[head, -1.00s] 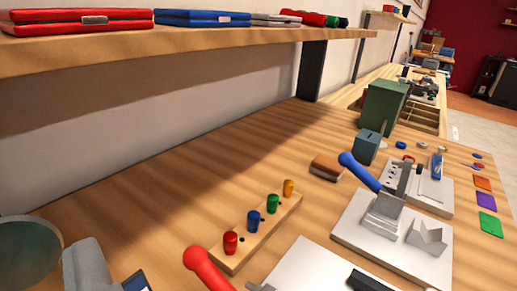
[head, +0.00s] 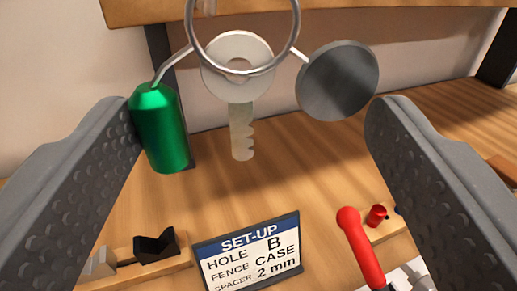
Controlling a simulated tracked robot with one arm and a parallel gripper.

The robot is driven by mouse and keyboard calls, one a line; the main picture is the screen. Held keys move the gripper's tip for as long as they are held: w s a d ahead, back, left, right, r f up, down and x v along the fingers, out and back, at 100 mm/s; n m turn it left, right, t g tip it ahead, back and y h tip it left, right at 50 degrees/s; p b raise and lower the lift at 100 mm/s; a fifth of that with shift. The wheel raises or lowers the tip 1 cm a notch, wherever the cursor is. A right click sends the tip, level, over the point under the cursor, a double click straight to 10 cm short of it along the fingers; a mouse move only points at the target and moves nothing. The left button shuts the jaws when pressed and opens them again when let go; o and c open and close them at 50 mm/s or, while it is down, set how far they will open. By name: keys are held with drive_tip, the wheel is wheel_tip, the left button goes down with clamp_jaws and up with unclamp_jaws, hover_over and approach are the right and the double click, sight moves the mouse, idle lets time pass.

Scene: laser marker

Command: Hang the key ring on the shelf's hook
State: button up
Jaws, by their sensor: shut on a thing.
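The key ring (head: 297,33) is a silver loop at the top centre of the head view. It carries a pale key (head: 240,128), a green cylinder fob (head: 160,130) and a round grey disc tag (head: 340,80). My gripper (head: 252,112) has one grey textured finger on each side and is shut on the key ring. The green fob is against the left finger and the disc is by the right one. The wooden shelf (head: 400,8) crosses the top, behind the ring. I cannot make out its hook clearly.
Below lies the wooden bench (head: 320,150) with a set-up card (head: 250,255), a black block (head: 156,246) on a wooden strip, a red-knobbed lever (head: 360,245) and a red peg (head: 376,215). Dark shelf brackets (head: 497,50) stand at right and behind the fob.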

sight(214, 99)
drive_tip(key=shift+w+a+f+p, duration=0.1)
drive_tip(key=shift+w+a+p, duration=0.15)
drive_tip(key=shift+w, duration=0.5)
drive_tip(key=shift+w+a+p, duration=0.25)
drive_tip(key=shift+w, duration=0.5)
drive_tip(key=shift+w+a+f+p, duration=0.1)
drive_tip(key=shift+w+a+p, duration=0.15)
drive_tip(key=shift+w, duration=0.5)
drive_tip(key=shift+w+a+f, duration=0.2)
drive_tip(key=shift+w+f, duration=0.3)
drive_tip(key=shift+w, duration=0.1)
drive_tip(key=o, duration=1.1)
